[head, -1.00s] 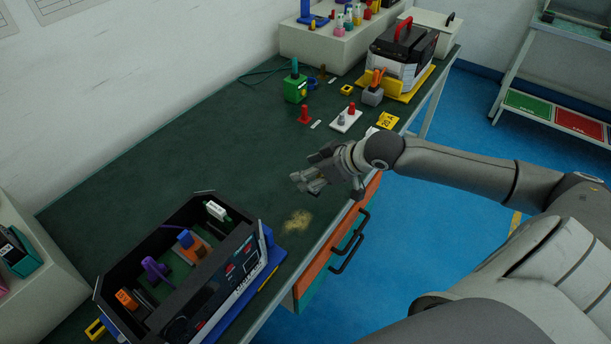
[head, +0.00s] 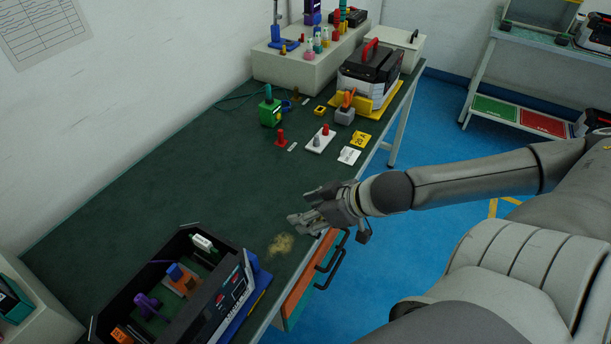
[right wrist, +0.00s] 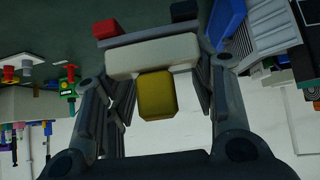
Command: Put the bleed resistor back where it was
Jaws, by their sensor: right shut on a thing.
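My right gripper (head: 298,221) is over the bench's front edge, to the right of the open black unit (head: 226,306). In the right wrist view its fingers (right wrist: 152,75) are shut on a cream block (right wrist: 150,55) with a yellow part (right wrist: 157,97), which looks like the bleed resistor. The held part is hidden in the head view. Inside the open unit are a white part (head: 203,243), an orange part with a blue top (head: 180,283), a purple part (head: 147,307) and an orange block (head: 122,335). An empty place cannot be made out. My left gripper is not in view.
A brown stain (head: 281,244) lies on the bench between gripper and unit. Farther back are a green part (head: 270,110), a white plate with a red post (head: 318,141), a yellow card (head: 361,139) and a closed unit (head: 368,75). The middle of the bench (head: 170,170) is clear.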

